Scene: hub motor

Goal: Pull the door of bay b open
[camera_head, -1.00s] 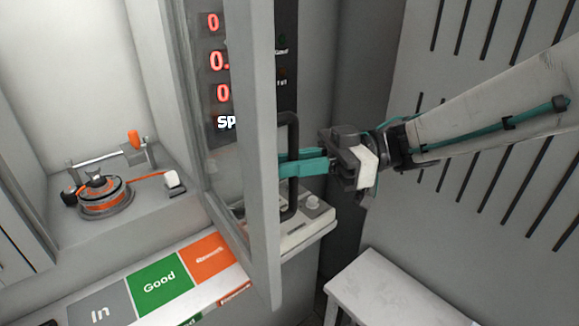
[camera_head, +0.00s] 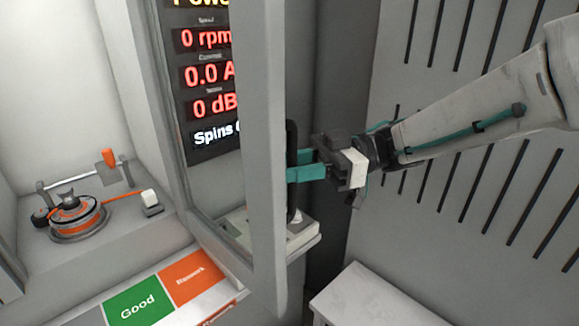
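A clear-paned door with a grey frame (camera_head: 264,200) stands swung out from its bay, its edge towards me. No bay letter is readable on it. A black vertical bar handle (camera_head: 291,140) is on the door's right side. My gripper (camera_head: 297,168) reaches in from the right, its teal fingers closed on the handle; the far fingertips are partly hidden at the bar and frame. Inside the bay on the left, a hub motor (camera_head: 73,215) with orange windings sits on a grey ledge, a clamp bar with an orange handle (camera_head: 109,158) behind it.
A red-digit display (camera_head: 203,85) stands behind the door pane. Below is a shelf with a green "Good" area (camera_head: 139,304) and an orange area (camera_head: 191,278). A white table (camera_head: 375,300) stands at lower right, near a slotted wall (camera_head: 470,190).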

